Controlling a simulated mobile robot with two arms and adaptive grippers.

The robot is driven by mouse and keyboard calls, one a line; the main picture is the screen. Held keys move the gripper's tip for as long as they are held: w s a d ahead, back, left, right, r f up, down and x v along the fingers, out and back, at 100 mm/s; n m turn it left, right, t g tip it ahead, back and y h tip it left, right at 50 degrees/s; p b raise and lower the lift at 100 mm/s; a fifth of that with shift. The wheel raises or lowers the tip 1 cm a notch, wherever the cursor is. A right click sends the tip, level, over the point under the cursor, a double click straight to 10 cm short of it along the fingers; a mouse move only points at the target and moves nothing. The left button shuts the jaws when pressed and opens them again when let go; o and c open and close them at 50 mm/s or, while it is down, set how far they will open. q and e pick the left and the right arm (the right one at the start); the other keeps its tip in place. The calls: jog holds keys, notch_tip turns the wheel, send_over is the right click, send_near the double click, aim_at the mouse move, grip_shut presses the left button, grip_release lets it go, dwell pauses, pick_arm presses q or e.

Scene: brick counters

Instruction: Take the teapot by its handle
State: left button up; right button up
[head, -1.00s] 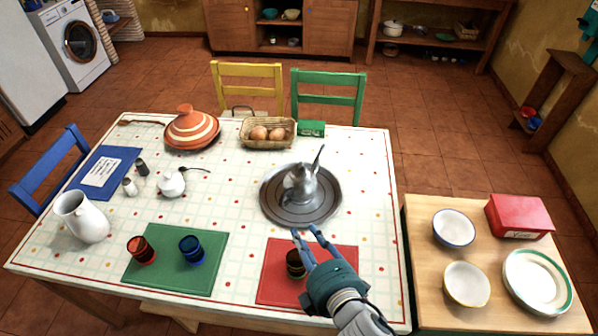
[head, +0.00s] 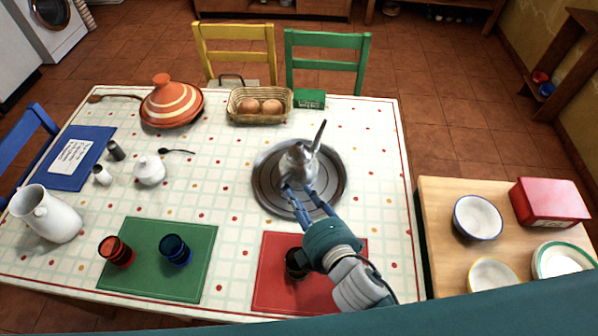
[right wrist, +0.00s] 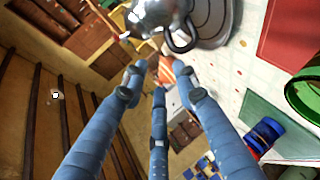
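The silver teapot (head: 298,162) stands upright on a round metal tray (head: 265,190) on the table. Its spout points up and away to the right. My right gripper (head: 299,193) is at the near side of the teapot, over the tray. In the right wrist view the teapot (right wrist: 155,14) is at the top, with its looped handle (right wrist: 181,44) hanging just beyond my fingertips (right wrist: 160,84). The fingers are spread and nothing is between them. The handle is mostly hidden by the fingers in the head view. My left gripper is not in view.
A red mat (head: 268,283) with a dark cup (head: 296,264) lies under my right arm. A green mat (head: 150,287) holds red and blue cups. A bread basket (head: 240,104) and a tagine (head: 172,103) stand behind. The tabletop right of the tray is clear.

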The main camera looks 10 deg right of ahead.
aim_at(284, 179)
jog(key=x, duration=0.3)
jog(key=f+x, duration=0.1)
jog(key=x, duration=0.3)
jog(key=f+x, duration=0.1)
jog(key=x, duration=0.3)
jog(key=shift+s+a, duration=0.1)
jog(key=shift+s, duration=0.05)
jog(key=shift+w+a+f, duration=0.1)
jog(key=shift+w+f, duration=0.1)
jog(key=shift+w, duration=0.1)
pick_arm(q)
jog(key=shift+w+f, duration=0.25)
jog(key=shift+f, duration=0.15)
pick_arm(e)
grip_shut()
jog(key=shift+w+r, duration=0.1)
jog(key=shift+r, duration=0.2)
